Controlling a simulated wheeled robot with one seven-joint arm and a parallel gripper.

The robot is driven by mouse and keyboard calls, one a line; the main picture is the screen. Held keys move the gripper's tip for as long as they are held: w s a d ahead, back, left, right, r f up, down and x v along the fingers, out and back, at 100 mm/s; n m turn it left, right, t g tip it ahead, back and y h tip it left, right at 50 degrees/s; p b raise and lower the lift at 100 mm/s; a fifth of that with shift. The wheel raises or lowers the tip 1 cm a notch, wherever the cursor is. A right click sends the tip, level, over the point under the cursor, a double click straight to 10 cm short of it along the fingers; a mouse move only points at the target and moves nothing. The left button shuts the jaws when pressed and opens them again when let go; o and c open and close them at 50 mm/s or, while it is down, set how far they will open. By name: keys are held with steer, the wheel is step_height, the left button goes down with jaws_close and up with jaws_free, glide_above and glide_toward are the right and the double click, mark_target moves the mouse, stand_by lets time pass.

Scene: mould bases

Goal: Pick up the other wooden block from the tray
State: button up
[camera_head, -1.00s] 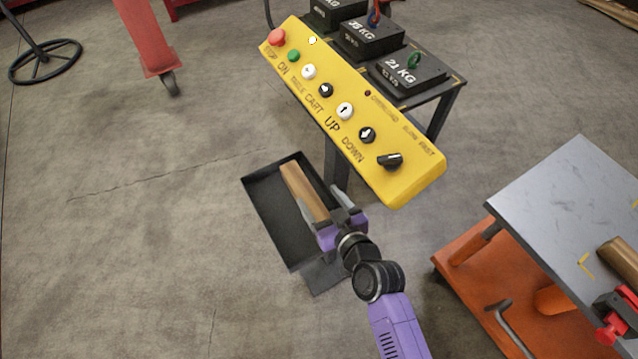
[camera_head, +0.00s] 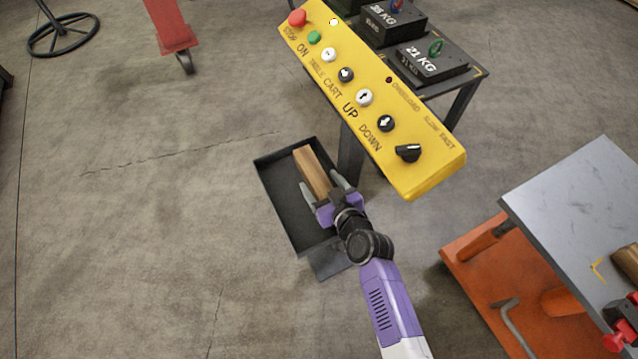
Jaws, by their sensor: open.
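The block's near end is partly hidden by my gripper. Another wooden piece (camera_head: 628,260) lies on the grey cart top at the right edge, cut off by the frame.
An orange cart with a grey top (camera_head: 575,200) stands at the right. The floor left of the tray is clear.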

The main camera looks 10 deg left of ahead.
steer(key=shift+x, duration=0.8)
steer(key=shift+r, duration=0.1)
jaws_close()
